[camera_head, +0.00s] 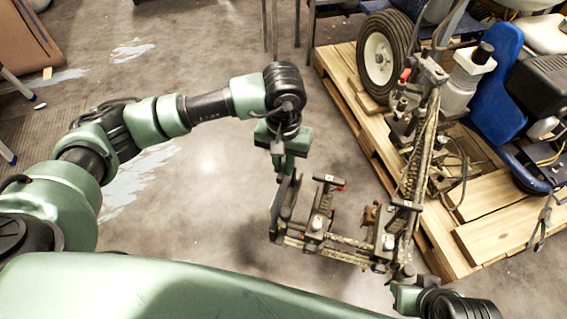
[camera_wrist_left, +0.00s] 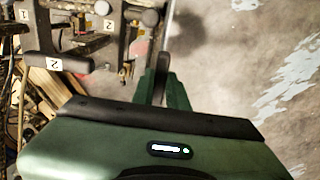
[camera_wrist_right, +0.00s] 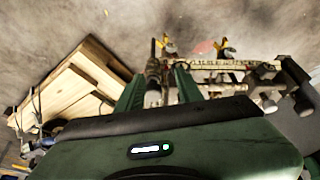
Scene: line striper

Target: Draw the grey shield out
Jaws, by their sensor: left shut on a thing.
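The grey shield (camera_head: 287,205) is a thin dark plate at the left side of the line striper's carriage (camera_head: 345,250) in the head view. My left gripper (camera_head: 278,165) is at the shield's upper end and shut on it. In the left wrist view the left fingers (camera_wrist_left: 163,88) are close together with a dark edge between them. My right gripper (camera_wrist_right: 158,88) has its fingers apart, with part of the machine's frame showing between them in the right wrist view. In the head view it is mostly hidden at the lower right of the carriage.
Two black T-handles (camera_head: 328,180) with number tags stand on the carriage beside the shield. A wooden pallet (camera_head: 440,245) with the machine's wheel (camera_head: 388,55) and blue seat (camera_head: 497,90) fills the right. The concrete floor (camera_head: 215,230) left of the shield is clear.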

